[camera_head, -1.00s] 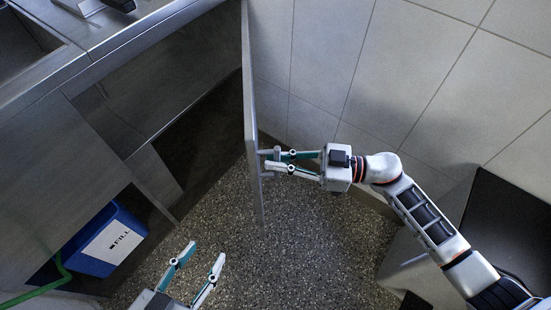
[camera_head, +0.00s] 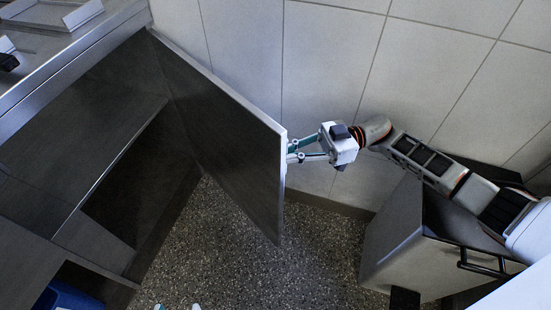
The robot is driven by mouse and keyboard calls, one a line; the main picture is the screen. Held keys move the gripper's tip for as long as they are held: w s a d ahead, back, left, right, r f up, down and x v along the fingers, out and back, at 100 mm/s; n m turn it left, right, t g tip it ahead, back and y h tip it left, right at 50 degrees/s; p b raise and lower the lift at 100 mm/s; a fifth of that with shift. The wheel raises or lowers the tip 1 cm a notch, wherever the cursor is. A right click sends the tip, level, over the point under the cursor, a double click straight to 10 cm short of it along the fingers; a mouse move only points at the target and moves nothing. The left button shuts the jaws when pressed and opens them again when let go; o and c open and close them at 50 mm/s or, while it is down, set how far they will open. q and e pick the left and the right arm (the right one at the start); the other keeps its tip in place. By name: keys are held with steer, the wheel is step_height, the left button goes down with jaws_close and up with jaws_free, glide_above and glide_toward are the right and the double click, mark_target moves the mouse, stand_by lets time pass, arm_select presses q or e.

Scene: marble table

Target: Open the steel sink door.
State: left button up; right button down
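The steel sink door (camera_head: 222,130) stands swung well out from the cabinet, hinged at the upper left, its dark inner face toward me. My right gripper (camera_head: 291,150), on the arm from the right, is at the door's free edge, on its outer side. Its fingers close toward the handle there; the handle itself is mostly hidden by the door and fingers. Only the two fingertips of my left gripper (camera_head: 178,307) show at the bottom edge, apart, with nothing seen between them.
The open cabinet (camera_head: 105,190) is at the left under the steel sink counter (camera_head: 70,58). A blue bin (camera_head: 66,299) is partly visible at the lower left. A tiled wall stands behind the door. A grey box-like unit (camera_head: 395,245) is at the right. Speckled floor is clear below the door.

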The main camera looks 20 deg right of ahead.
steer(key=c, duration=2.1)
jaws_free()
steer(key=shift+f, duration=0.1)
step_height(320, 180, up, 10)
steer(key=shift+r, duration=0.1)
